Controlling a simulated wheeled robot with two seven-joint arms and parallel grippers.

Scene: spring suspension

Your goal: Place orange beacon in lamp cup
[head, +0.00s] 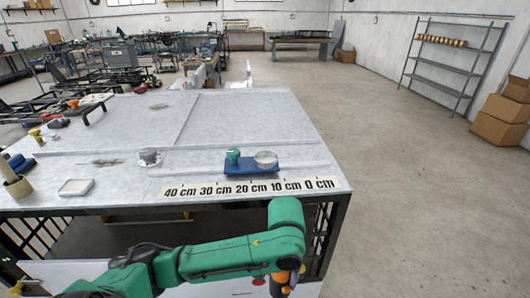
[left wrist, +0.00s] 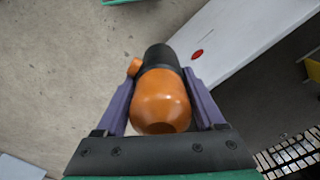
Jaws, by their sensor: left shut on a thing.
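The orange beacon (left wrist: 160,100), with a black end, sits between the two purple fingers of my left gripper (left wrist: 160,92) in the left wrist view. The fingers are shut on it. In the head view, the beacon (head: 283,279) shows partly below my green wrist at the bottom edge, in front of the table and below its top. A blue base (head: 250,171) on the table carries a round, pale, cup-like piece (head: 265,159), likely the lamp cup, and a teal part (head: 233,156). The beacon is well apart from them. My right gripper is not in view.
A printed ruler strip (head: 250,187) lies along the front table edge. A grey round fitting (head: 149,157) and a white square dish (head: 76,187) stand to the left. The table (head: 250,115) behind the blue base is largely clear. Shelves and boxes are far right.

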